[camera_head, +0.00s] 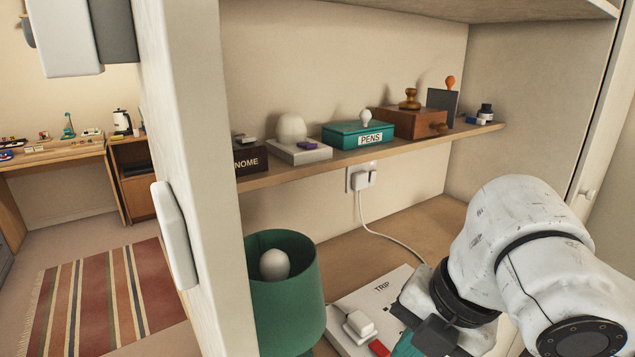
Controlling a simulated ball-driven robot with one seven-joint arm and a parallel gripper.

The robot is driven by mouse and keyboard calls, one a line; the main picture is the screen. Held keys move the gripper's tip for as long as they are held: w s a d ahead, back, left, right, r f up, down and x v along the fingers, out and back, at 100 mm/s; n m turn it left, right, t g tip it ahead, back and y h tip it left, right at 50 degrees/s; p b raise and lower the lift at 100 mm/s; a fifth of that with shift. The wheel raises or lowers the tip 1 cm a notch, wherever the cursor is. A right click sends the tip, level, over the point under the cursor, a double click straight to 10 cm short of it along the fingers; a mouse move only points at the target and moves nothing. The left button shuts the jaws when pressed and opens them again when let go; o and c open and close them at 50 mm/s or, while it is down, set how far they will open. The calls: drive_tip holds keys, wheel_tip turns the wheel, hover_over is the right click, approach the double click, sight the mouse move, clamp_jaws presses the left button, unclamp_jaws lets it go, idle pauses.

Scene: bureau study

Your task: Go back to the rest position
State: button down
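My white arm reaches in from the lower right, over the desk surface inside the bureau. My gripper (436,334) is at its end, near the bottom edge, above a white board marked "TRIP" (372,295). Only its dark body shows clearly; the fingertips are hidden or cut off, so I cannot tell whether it is open or shut. A teal piece (407,346) shows just left of it; I cannot tell whether it is held. A white plug (359,323) and a red piece (379,348) sit on the board, left of the gripper.
A green lamp (286,305) with a bulb stands left of the board. A shelf (350,157) above carries a teal "PENS" box (358,134), a wooden box (405,122) and other items. A cable runs from the wall socket (361,177). The bureau's side panel (195,130) stands at left.

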drive_tip(key=w+a+r+m+t+y, duration=0.2)
drive_tip(key=w+a+r+m+y, duration=0.15)
drive_tip(key=a+m, duration=0.2)
drive_tip(key=s+d+f+m+h, duration=0.1)
drive_tip(key=s+d+f+m, duration=0.15)
drive_tip(key=f+m, duration=0.45)
drive_tip(key=s+d+f+m+t, duration=0.1)
drive_tip(key=s+d+f+m, duration=0.1)
drive_tip(key=d+f+m, duration=0.45)
drive_tip(key=s+f+m+h, duration=0.15)
drive_tip(key=f+m, duration=0.25)
drive_tip(key=f, duration=0.6)
drive_tip(key=s+d+f+m+g+h, duration=0.1)
drive_tip(key=s+d+f+m, duration=0.1)
drive_tip(key=s+d+f, duration=0.2)
drive_tip(key=s+d+f+m+g+h, duration=0.2)
drive_tip(key=s+d+f, duration=0.2)
drive_tip(key=s, duration=0.6)
drive_tip(key=s+d+f+m+g+h, duration=0.1)
drive_tip(key=s+d+f+m, duration=0.1)
drive_tip(key=s+d+f, duration=0.2)
drive_tip(key=s, duration=0.3)
drive_tip(key=shift+d+f+m, duration=0.3)
drive_tip(key=shift+d+f, duration=0.05)
